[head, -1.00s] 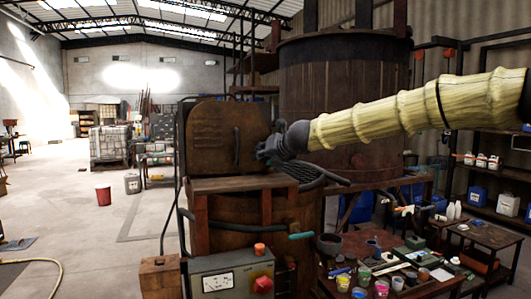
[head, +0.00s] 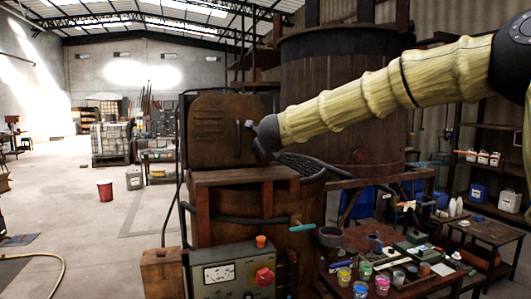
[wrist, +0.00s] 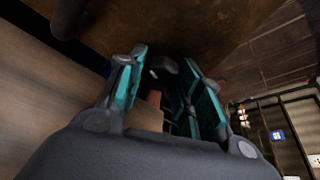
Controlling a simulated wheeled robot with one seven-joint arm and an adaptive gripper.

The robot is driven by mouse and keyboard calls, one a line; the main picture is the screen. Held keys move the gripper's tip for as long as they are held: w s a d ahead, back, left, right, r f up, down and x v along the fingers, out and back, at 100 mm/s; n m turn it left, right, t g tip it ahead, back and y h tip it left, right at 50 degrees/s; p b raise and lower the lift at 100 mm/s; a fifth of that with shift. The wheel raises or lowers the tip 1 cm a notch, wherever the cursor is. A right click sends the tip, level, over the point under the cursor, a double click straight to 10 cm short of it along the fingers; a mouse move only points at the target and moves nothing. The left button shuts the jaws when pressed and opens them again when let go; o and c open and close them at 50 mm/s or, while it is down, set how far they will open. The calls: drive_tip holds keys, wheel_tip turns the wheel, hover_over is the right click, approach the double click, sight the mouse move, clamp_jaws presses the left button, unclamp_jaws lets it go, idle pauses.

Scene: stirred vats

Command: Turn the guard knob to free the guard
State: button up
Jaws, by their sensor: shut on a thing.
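The guard (head: 215,128) is a rusty brown panel with louvre slots and a dark upright handle, standing above the wooden ledge of a brown vat. My gripper (head: 252,140) is at the guard's right edge, its fingers mostly hidden by my wrist. In the wrist view, the teal-padded fingers of my gripper (wrist: 163,62) stand on both sides of a small dark knob (wrist: 165,67) with a pale mark beside it. The jaws are shut on this knob, close to a brown surface. How far the knob is turned cannot be told.
A grey control box (head: 235,272) with a dial and red knob stands below the guard. A teal-handled valve (head: 301,228) juts out right of it. A large wooden vat (head: 345,95) rises behind my arm. A cluttered bench (head: 400,280) fills the lower right. The left floor is open.

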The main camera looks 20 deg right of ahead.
drive_tip(key=shift+f+n+h+b, duration=0.15)
drive_tip(key=shift+n+h+b, duration=0.45)
drive_tip(key=shift+n, duration=0.3)
drive_tip(key=o, duration=1)
drive_tip(key=shift+o, duration=0.2)
drive_tip(key=v, duration=1.2)
drive_tip(key=shift+f, duration=0.2)
drive_tip(key=shift+f, duration=0.1)
